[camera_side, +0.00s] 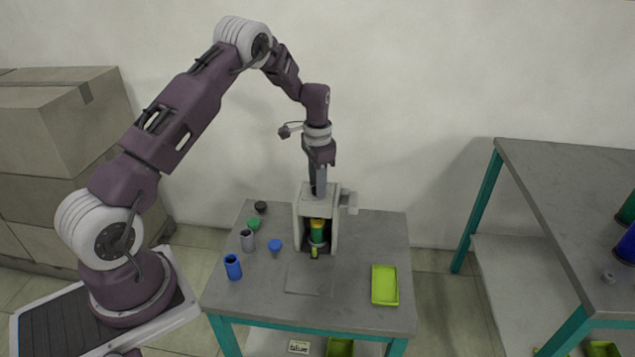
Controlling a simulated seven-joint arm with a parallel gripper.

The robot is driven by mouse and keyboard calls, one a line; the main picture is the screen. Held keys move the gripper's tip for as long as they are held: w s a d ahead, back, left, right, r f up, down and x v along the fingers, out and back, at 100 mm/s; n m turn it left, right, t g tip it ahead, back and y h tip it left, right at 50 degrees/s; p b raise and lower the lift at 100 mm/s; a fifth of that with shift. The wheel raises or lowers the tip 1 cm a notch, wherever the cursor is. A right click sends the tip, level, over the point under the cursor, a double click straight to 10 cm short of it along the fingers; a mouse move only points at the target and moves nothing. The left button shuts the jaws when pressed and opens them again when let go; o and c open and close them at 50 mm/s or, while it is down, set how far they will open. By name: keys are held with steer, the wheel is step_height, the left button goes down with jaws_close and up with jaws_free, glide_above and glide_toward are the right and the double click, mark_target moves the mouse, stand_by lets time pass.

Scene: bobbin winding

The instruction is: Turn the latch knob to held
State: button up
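The grey winding machine (301,212) stands upright near the back of the small table. Inside its open front is a green bobbin with a yellow top (317,229). A small yellow-green part (314,252) sticks out below the bobbin at the front; I cannot tell whether it is the latch knob. A grey block (349,199) juts out from the machine's upper right side. My gripper (318,188) points straight down at the top of the machine. Its fingertips are small and overlap the machine's top, so their opening and any contact are unclear.
On the table (350,305), left of the machine, stand a blue bobbin (233,267), a grey one (247,240), and blue (274,246), green (254,224) and black (261,207) caps or knobs. A lime tray (384,285) lies right. The front middle is clear.

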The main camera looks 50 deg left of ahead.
jaws_close()
steer(key=shift+n, duration=0.3)
steer(key=n, duration=0.5)
steer(key=shift+n, duration=0.4)
steer(key=n, duration=0.5)
steer(key=shift+n, duration=0.4)
jaws_free()
